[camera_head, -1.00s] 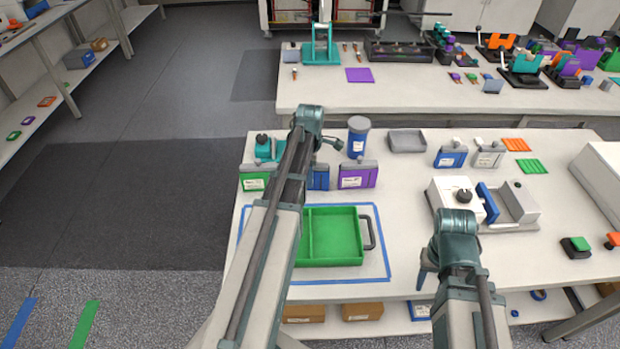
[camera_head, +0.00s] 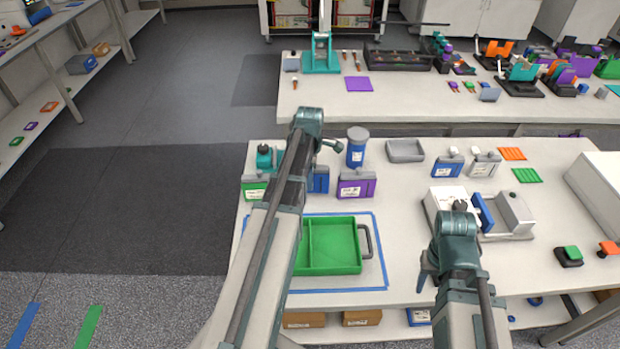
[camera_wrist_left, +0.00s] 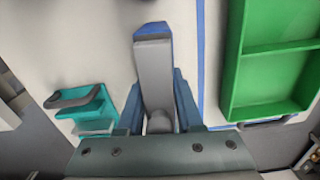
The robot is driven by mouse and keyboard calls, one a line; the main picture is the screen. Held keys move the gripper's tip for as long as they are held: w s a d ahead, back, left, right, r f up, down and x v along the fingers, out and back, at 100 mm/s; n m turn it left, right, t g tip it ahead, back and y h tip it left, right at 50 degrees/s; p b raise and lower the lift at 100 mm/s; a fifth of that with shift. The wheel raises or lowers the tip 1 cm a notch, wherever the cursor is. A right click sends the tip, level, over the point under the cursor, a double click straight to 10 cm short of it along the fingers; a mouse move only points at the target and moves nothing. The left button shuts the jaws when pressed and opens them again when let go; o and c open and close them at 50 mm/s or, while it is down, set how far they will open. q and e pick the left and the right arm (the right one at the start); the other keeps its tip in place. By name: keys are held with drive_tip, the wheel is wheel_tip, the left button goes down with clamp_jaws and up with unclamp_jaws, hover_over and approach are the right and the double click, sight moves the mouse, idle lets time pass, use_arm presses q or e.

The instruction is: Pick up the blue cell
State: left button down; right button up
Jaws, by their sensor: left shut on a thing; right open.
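The blue cell (camera_head: 319,180) shows in the head view just right of my left forearm, which hides part of it. In the left wrist view my left gripper (camera_wrist_left: 158,88) is shut on the cell's grey upper part, and a blue edge of the cell (camera_wrist_left: 156,28) shows beyond it. How far the cell is above the table is hard to tell. My right gripper (camera_head: 429,275) hangs over the table's front, open and empty, its fingers mostly hidden by its wrist.
A purple cell (camera_head: 356,185) stands right of the blue one, and a green cell (camera_head: 254,188) to the left. The green tray (camera_head: 335,269) lies in front inside blue tape. A blue cylinder (camera_head: 356,153) and grey tray (camera_head: 405,150) are behind. A white device (camera_head: 513,212) stands right.

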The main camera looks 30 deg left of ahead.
use_arm(q)
wheel_tip(320, 180, up, 6)
drive_tip(key=p, duration=0.5)
drive_tip(key=shift+r, duration=0.25)
wheel_tip(320, 180, down, 4)
drive_tip(key=b, duration=0.3)
drive_tip(key=shift+f+b, duration=0.1)
drive_tip(key=shift+b, duration=0.3)
use_arm(e)
wheel_tip(320, 180, up, 3)
drive_tip(key=shift+f, duration=0.15)
